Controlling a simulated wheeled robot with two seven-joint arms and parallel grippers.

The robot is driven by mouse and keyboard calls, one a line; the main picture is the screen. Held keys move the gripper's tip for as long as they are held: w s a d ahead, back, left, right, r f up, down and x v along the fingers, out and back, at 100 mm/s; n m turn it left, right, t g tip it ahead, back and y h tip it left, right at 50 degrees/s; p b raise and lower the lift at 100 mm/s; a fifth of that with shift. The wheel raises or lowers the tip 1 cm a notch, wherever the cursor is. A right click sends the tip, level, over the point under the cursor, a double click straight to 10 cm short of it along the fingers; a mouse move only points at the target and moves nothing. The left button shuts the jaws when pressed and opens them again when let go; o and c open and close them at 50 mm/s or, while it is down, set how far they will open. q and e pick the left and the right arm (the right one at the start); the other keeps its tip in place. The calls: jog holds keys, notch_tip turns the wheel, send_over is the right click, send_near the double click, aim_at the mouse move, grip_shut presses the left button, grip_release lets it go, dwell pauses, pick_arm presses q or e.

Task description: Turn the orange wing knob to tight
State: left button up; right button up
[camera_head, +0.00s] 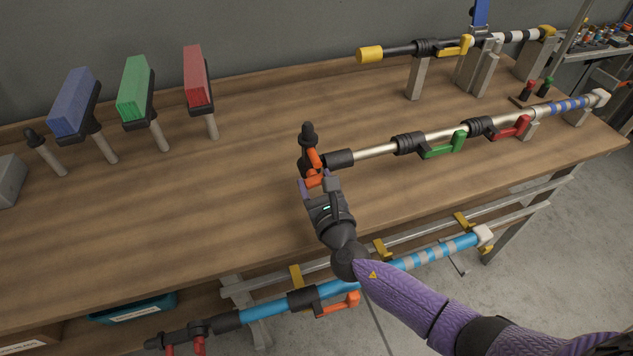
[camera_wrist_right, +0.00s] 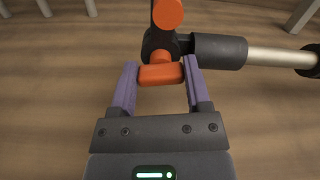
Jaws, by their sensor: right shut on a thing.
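The orange wing knob (camera_head: 314,160) sits on a black fitting (camera_head: 307,140) at the left end of a pole held above the wooden bench. In the right wrist view, one orange wing (camera_wrist_right: 161,75) lies between the two purple fingers of my right gripper (camera_wrist_right: 160,82). A round orange part (camera_wrist_right: 168,14) shows farther up on the fitting. My right gripper (camera_head: 314,184) is shut on the orange wing knob from the front side of the bench. The fingers partly cover the knob in the head view. My left gripper is not in view.
The pole (camera_head: 375,151) runs right from the fitting, with a green lever (camera_head: 444,147) and a red lever (camera_head: 512,129). Blue, green and red blocks (camera_head: 133,90) stand on posts at the back left. Another pole with a yellow end (camera_head: 370,54) is behind. The bench's front left is clear.

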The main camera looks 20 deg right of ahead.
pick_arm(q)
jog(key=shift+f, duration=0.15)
pick_arm(e)
jog(key=m+b, duration=0.2)
jog(key=m, duration=0.3)
jog(key=shift+d+f, duration=0.1)
jog(key=m+b, duration=0.2)
jog(key=m, duration=0.2)
jog(key=shift+d+m, duration=0.1)
jog(key=shift+m, duration=0.2)
jog(key=m+b, duration=0.1)
jog(key=m, duration=0.2)
jog(key=shift+m, duration=0.3)
jog(key=m+b, duration=0.1)
jog(key=m, duration=0.2)
jog(key=shift+d+f+m, duration=0.1)
jog(key=shift+m, duration=1.4)
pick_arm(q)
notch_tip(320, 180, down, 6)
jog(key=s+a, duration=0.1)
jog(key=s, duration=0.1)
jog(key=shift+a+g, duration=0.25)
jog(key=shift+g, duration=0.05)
pick_arm(e)
jog(key=shift+m, duration=0.3)
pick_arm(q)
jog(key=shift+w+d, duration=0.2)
pick_arm(e)
jog(key=shift+m, duration=0.3)
